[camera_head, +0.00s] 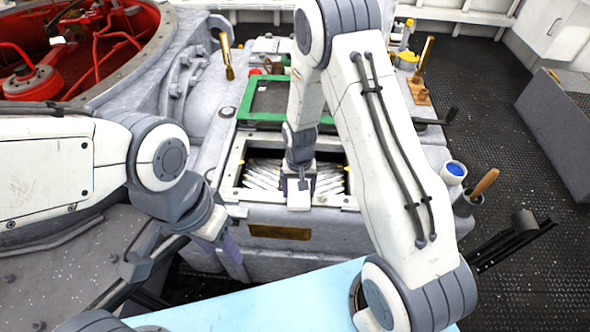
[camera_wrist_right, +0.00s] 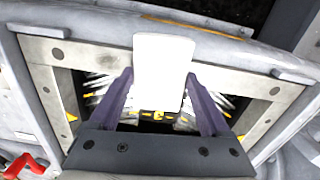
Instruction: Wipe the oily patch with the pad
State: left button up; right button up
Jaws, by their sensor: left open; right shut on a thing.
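My right gripper (camera_head: 300,182) is shut on a white pad (camera_head: 299,197) above a framed opening (camera_head: 232,177) in the grey machine block. In the right wrist view the flat white pad (camera_wrist_right: 163,60) sticks out between the two purple fingers of the right gripper (camera_wrist_right: 160,78). The opening's metal frame (camera_wrist_right: 48,52) surrounds them; whether the pad touches anything is unclear. My left gripper (camera_head: 222,240) hangs open at the block's front left, its fingers partly hidden by its wrist. I cannot make out an oily patch in either view.
A green-framed dark panel (camera_head: 244,112) lies behind the opening. A blue-topped cup (camera_head: 455,169) and a wooden-handled tool (camera_head: 485,183) in a holder stand at the block's right. A red round housing (camera_head: 75,30) is at upper left.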

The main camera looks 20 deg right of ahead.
notch_tip(320, 180, up, 3)
jog(key=shift+r+p, duration=0.15)
jog(key=shift+p, duration=0.5)
jog(key=shift+d+r+p, duration=0.1)
jog(key=shift+r+p, duration=1.85)
jog(key=shift+r, duration=0.35)
